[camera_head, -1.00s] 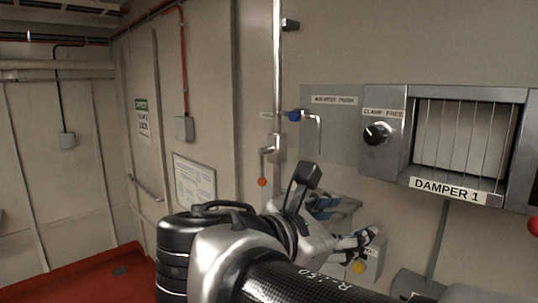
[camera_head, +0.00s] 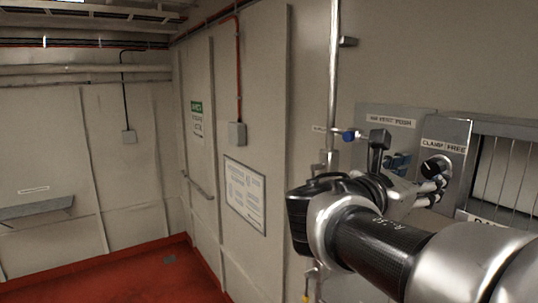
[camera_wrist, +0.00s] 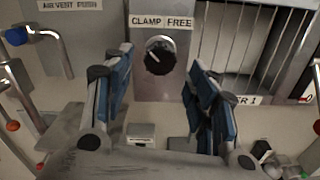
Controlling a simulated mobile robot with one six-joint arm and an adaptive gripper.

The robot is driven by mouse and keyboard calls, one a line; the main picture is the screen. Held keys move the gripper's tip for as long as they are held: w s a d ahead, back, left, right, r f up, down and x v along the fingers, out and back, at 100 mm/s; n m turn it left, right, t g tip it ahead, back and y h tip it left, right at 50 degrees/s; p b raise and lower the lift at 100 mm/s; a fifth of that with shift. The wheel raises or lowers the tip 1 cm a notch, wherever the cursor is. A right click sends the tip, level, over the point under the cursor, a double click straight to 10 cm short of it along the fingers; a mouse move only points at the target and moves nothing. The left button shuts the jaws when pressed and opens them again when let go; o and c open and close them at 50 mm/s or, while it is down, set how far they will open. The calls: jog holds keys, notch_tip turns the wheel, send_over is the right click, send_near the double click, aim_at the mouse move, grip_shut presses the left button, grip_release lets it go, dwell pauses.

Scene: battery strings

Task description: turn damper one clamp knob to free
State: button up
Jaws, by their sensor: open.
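The clamp knob (camera_wrist: 159,55) is a round black knob with a pale pointer mark, under a CLAMP / FREE label (camera_wrist: 161,22) on a grey metal panel. In the head view the knob (camera_head: 435,167) shows just above my gripper (camera_head: 436,190). The damper 1 louvre (camera_wrist: 262,40) is right of the knob; its name plate is partly hidden by a finger. My gripper (camera_wrist: 160,95) is open and empty, its two blue-padded fingers apart, below and to either side of the knob. I see no contact with the knob.
A blue-capped valve (camera_wrist: 16,36) with a bent metal pipe is left of the knob, beside the air vent push label (camera_wrist: 70,4). A vertical pipe (camera_head: 333,80) runs up the wall left of the panel. Red floor (camera_head: 120,277) is open at the left.

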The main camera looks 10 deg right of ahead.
aim_at(430, 171)
jog(key=x, duration=0.5)
jog(key=shift+w+d+p, duration=0.15)
jog(key=shift+d+p, duration=0.25)
jog(key=shift+c, duration=0.4)
jog(key=c, duration=1)
